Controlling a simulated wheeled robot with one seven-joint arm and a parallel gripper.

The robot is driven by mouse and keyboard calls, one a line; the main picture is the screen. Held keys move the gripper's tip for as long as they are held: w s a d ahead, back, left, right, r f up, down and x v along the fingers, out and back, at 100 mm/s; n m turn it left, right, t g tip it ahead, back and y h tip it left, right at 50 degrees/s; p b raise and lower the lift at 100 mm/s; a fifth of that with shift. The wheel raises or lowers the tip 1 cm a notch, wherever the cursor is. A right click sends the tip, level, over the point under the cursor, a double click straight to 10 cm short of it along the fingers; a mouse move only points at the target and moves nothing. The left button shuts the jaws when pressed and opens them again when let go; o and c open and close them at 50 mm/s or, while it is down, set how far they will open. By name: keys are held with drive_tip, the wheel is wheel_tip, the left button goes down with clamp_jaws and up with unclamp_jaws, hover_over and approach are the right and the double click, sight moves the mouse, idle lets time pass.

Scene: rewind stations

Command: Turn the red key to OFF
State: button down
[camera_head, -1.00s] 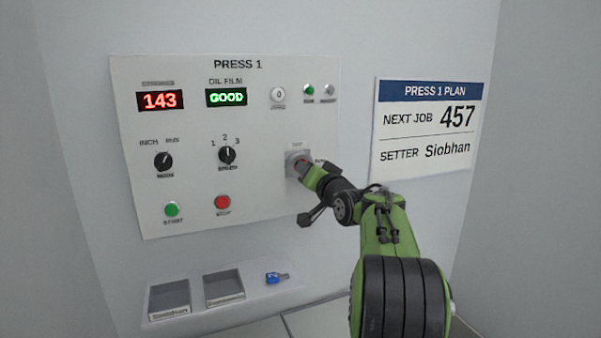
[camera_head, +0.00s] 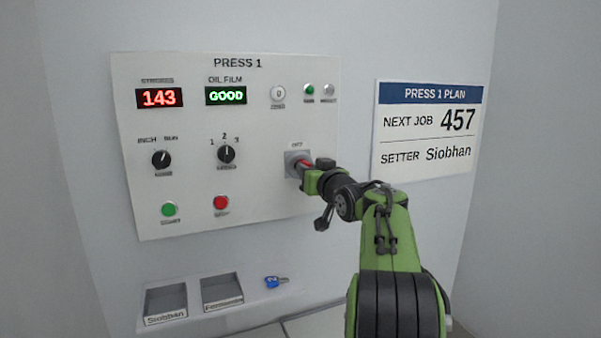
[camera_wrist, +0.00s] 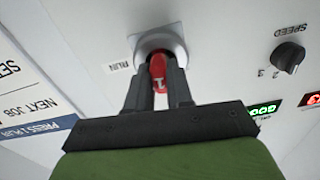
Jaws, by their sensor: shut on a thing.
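The red key (camera_wrist: 158,73), marked with a 1, sits at the grey square key switch (camera_head: 291,157) on the right part of the PRESS 1 panel. My gripper (camera_wrist: 157,85) is shut on the key, with one dark finger on each side of it. In the head view the key's red (camera_head: 304,164) shows between the switch and my gripper. An OFF label (camera_head: 296,145) is above the switch. A RUN label (camera_wrist: 117,67) shows upside down beside the switch in the wrist view. I cannot tell exactly which label the key points to.
The white panel (camera_head: 130,110) carries knobs, buttons and lit displays. A PRESS 1 PLAN sign (camera_head: 428,125) hangs to its right. Below, a shelf holds two labelled trays (camera_head: 166,302) (camera_head: 222,291) and a blue key (camera_head: 272,282).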

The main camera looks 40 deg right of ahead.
drive_tip(key=shift+f+n+b, duration=0.1)
drive_tip(key=shift+n+b, duration=0.3)
drive_tip(key=shift+n, duration=0.5)
drive_tip(key=c, duration=0.9)
unclamp_jaws()
drive_tip(key=shift+c, duration=0.2)
drive_tip(key=shift+s, duration=0.1)
drive_tip(key=b+v, duration=0.2)
drive_tip(key=v, duration=1.3)
drive_tip(key=shift+s+b, duration=0.3)
drive_tip(key=shift+a, duration=0.15)
